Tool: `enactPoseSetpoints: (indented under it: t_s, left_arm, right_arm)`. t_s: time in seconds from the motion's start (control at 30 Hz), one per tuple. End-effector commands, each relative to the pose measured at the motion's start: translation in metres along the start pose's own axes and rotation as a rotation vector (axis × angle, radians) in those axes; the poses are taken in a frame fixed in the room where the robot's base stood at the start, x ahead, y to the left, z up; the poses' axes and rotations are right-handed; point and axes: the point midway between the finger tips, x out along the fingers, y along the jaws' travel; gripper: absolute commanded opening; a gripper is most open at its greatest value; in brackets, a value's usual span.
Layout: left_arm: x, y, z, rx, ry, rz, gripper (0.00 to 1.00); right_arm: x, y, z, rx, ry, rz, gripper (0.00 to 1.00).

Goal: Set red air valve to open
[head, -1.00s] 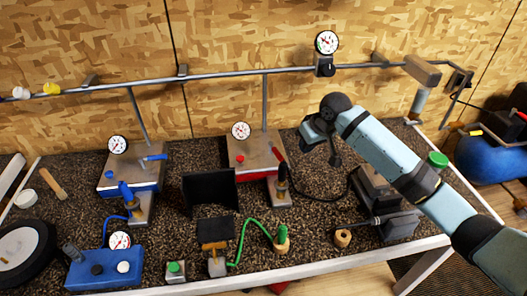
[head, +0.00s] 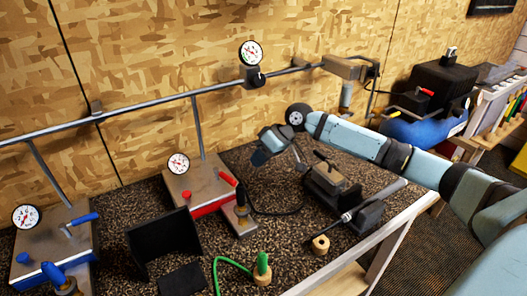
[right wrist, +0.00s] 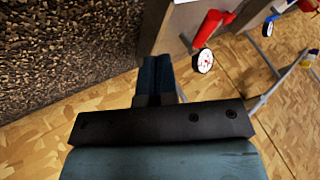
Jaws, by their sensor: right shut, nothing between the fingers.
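The red air valve's lever (head: 228,179) slants at the right side of a metal plate on a red base (head: 205,208). A round dial gauge (head: 178,163) stands at that plate's back. In the right wrist view the red lever (right wrist: 206,28) is beside its gauge (right wrist: 202,61), at upper right. My right gripper (head: 262,156) is shut and empty, held above the bench to the right of the lever and apart from it. Its closed fingers (right wrist: 154,75) show in the right wrist view. My left gripper is out of view.
A blue station with a blue lever (head: 82,219) stands at left. A black panel (head: 163,243) is in front of the red station. A dark clamp fixture (head: 335,190) sits at right. A rail (head: 150,108) with a regulator gauge (head: 251,54) crosses the back.

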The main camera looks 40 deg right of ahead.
Motion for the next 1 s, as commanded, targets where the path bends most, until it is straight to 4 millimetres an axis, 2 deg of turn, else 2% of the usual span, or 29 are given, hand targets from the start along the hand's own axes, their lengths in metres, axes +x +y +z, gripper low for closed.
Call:
enactPoseSetpoints:
  t_s: [0.03, 0.2, 0.33, 0.5, 1.0]
  left_arm:
    - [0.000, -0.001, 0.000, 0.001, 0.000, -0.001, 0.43]
    - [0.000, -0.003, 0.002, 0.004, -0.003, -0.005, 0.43]
    - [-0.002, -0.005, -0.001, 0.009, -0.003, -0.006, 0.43]
    - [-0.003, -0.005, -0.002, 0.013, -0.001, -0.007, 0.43]
    - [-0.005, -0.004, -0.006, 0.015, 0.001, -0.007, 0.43]
  right_arm:
    - [0.012, 0.000, 0.000, 0.001, -0.001, -0.001, 0.00]
    - [0.046, -0.001, -0.001, 0.000, -0.001, -0.001, 0.00]
    - [0.050, -0.022, -0.003, -0.003, 0.000, 0.000, 0.00]
    - [0.055, -0.035, -0.004, -0.001, 0.000, 0.001, 0.00]
    - [0.054, -0.038, -0.005, 0.001, -0.001, 0.002, 0.00]
